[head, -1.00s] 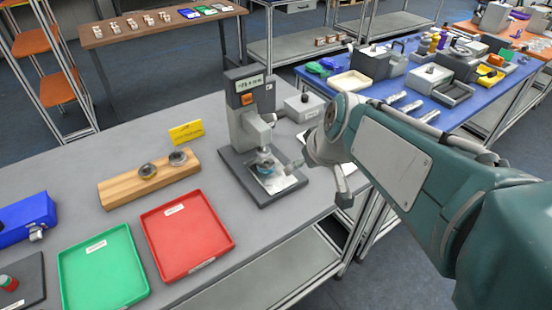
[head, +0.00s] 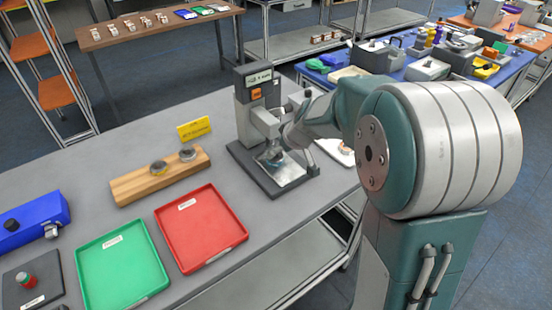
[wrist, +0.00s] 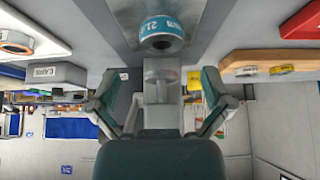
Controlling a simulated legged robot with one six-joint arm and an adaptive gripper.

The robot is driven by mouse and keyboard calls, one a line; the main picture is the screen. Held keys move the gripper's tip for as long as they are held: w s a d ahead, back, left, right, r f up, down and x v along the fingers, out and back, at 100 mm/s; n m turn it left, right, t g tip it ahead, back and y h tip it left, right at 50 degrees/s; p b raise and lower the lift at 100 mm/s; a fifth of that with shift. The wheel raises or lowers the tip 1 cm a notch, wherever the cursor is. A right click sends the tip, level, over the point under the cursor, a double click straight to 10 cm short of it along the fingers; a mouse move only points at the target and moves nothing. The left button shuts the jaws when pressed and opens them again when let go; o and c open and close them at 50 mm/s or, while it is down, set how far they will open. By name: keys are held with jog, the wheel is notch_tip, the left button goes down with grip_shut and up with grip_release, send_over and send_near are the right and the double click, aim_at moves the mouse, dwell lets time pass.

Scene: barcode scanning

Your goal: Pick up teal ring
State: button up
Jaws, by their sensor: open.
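The teal ring (wrist: 162,30) shows in the wrist view at the top centre, with white print on its side. It sits at the measuring stand (head: 256,110), low over the stand's base. In the head view only a small bit of teal (head: 268,156) shows beside my gripper (head: 277,149), which partly hides it. In the wrist view my gripper (wrist: 163,80) is open, its two fingers spread left and right. The ring lies ahead of the fingertips, between their lines, and the jaws are empty.
A wooden block (head: 136,189) with two rings stands left of the measuring stand, near a yellow sign (head: 194,130). A red tray (head: 201,228) and a green tray (head: 122,267) lie in front. A white tray (head: 333,150) is right of the stand.

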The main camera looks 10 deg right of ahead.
aim_at(275, 157)
jog(key=x, duration=0.4)
jog(key=shift+w+a+f, duration=0.1)
jog(key=shift+a+f, duration=0.05)
jog(key=shift+a, duration=0.15)
jog(key=shift+w+d+f, duration=0.15)
jog(key=shift+w+f, duration=0.05)
jog(key=shift+f, duration=0.2)
jog(key=c, duration=1.3)
